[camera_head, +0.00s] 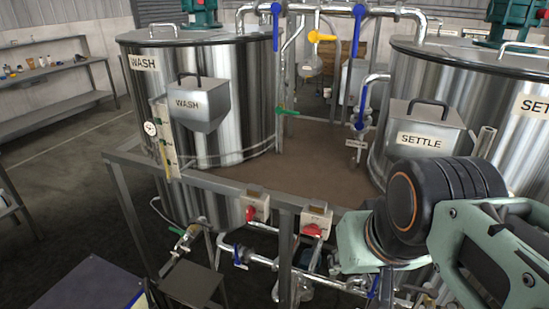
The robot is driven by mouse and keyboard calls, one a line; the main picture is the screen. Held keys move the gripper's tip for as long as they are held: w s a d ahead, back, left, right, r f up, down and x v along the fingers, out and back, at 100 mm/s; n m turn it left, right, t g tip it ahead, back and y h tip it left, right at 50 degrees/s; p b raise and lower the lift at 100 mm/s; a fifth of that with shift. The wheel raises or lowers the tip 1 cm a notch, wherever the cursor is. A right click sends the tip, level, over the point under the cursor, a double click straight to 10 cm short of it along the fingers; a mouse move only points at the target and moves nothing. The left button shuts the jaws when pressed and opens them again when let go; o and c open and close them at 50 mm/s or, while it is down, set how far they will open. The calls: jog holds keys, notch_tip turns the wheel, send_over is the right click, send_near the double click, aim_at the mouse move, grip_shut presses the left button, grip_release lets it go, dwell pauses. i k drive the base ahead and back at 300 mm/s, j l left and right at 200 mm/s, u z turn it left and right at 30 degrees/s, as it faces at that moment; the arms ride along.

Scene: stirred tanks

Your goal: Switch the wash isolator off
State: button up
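Two pale isolator boxes with red rotary knobs stand on the front rail between the tanks. The left isolator (257,207) is on the wash tank's side, and the right isolator (315,222) is on the settle tank's side. Small labels sit above them, too small to read, so I cannot confirm which is the wash isolator or read either knob's setting. The steel wash tank (235,100) is at left, with a WASH sign. My arm's dark joint and pale green links fill the lower right, apart from the knobs in the picture. My gripper's fingers are not visible.
The settle tank (485,95) stands at right behind my arm. The grey rail (215,182) runs in front of the tanks, with pipes and valves below. Blue-handled valves (276,25) hang above. A dark-topped surface (88,285) is at lower left. Open floor lies at left.

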aim_at(252, 211)
jog(key=u, duration=0.45)
jog(key=i+j, duration=0.1)
jog(key=j, duration=0.3)
jog(key=i+j, duration=0.1)
jog(key=j, duration=0.25)
jog(key=i+j, duration=0.1)
jog(key=j, duration=0.3)
jog(key=z, duration=1.7)
jog(key=j+z, duration=0.1)
jog(key=z, duration=0.3)
jog(key=k+j+z, duration=0.1)
jog(key=z, duration=0.3)
jog(key=j+u, duration=0.1)
jog(key=u, duration=0.2)
jog(key=i+j+u, duration=0.1)
jog(key=u, duration=0.2)
